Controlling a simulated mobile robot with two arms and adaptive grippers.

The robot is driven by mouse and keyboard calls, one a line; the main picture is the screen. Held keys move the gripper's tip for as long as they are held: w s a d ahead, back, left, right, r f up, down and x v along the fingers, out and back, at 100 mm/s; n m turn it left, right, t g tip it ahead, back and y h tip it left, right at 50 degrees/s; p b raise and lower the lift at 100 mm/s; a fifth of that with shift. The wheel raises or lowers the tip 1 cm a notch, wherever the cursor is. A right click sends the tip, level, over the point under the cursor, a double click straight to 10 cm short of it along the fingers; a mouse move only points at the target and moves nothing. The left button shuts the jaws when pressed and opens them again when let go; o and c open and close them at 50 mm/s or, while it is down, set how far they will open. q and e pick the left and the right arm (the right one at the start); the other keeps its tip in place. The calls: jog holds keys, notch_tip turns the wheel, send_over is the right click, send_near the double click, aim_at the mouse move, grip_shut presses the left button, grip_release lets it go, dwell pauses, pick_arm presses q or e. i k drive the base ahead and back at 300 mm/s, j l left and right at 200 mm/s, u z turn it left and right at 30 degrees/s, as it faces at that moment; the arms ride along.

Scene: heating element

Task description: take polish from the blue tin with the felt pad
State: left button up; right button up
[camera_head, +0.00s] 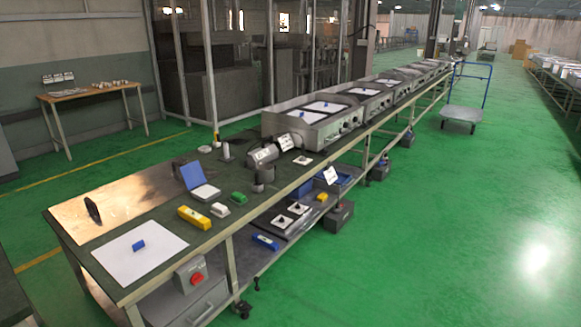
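A blue and white case (206,192) stands on the long workbench with its blue lid (190,176) raised. It may be the blue tin, but I cannot tell for sure. A small green and white block (238,199) and a small whitish block (220,210) lie in front of it. A yellow block (194,217) lies nearer the front edge. I cannot tell which of these, if any, is the felt pad. Neither of my grippers is in view.
A copper-coloured plate (130,198) with a dark upright disc (93,209) covers the bench's near left. A white sheet (160,258) with a small blue block (138,245) lies in front. Metal units (285,122) fill the far bench. The green floor (420,240) at right is clear.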

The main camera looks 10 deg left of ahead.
aim_at(220, 211)
jog(key=i+u, duration=0.2)
jog(key=i, duration=0.3)
jog(key=i+l+u, duration=0.2)
jog(key=i, duration=0.3)
jog(key=i+l+u, duration=0.15)
jog(key=i, duration=0.35)
jog(key=i+l+u, duration=0.2)
jog(key=i+l, duration=0.15)
jog(key=i, duration=0.1)
